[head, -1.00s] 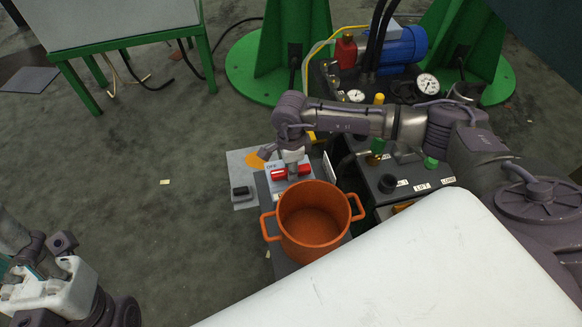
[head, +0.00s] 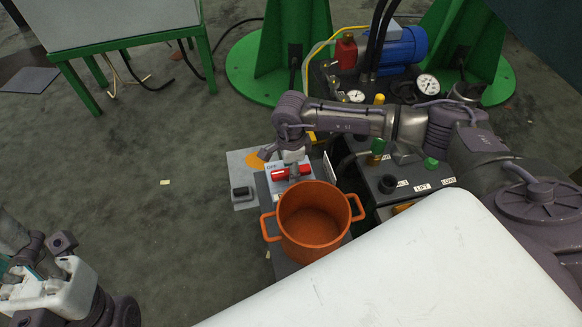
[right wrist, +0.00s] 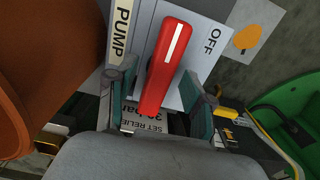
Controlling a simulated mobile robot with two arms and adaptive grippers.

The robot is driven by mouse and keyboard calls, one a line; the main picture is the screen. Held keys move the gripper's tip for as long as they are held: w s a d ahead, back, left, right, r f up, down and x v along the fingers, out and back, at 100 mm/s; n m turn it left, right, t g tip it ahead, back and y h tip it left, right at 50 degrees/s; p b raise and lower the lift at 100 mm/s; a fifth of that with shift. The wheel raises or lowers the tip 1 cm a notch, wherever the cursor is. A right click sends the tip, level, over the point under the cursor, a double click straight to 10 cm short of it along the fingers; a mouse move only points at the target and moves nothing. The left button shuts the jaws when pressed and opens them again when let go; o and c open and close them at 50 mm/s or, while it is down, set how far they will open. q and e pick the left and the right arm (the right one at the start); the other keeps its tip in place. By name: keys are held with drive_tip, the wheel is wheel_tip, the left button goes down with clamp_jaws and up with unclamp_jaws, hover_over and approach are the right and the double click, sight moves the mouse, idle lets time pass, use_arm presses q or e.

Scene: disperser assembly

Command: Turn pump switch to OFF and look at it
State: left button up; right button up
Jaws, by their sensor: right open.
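The pump switch is a red handle with a white stripe; it shows in the head view (head: 291,173) on a panel behind the orange pot. In the right wrist view the red handle (right wrist: 165,62) lies lengthwise between my fingers, its striped end towards the top, beside the OFF label (right wrist: 212,41). A PUMP label (right wrist: 121,31) is to its left. My right gripper (head: 293,162) is open just above the switch; the fingers stand apart on both sides of the handle. My left gripper (head: 42,283) is at the lower left, away from the panel; its jaws are unclear.
The orange pot (head: 312,220) stands close in front of the switch. The hydraulic unit with a blue motor (head: 400,48), gauges (head: 428,84) and hoses is behind and right. A green-legged table (head: 125,41) is at the upper left. The floor at left is mostly clear.

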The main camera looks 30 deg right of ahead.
wheel_tip(320, 180, up, 12)
idle(0.5)
idle(0.4)
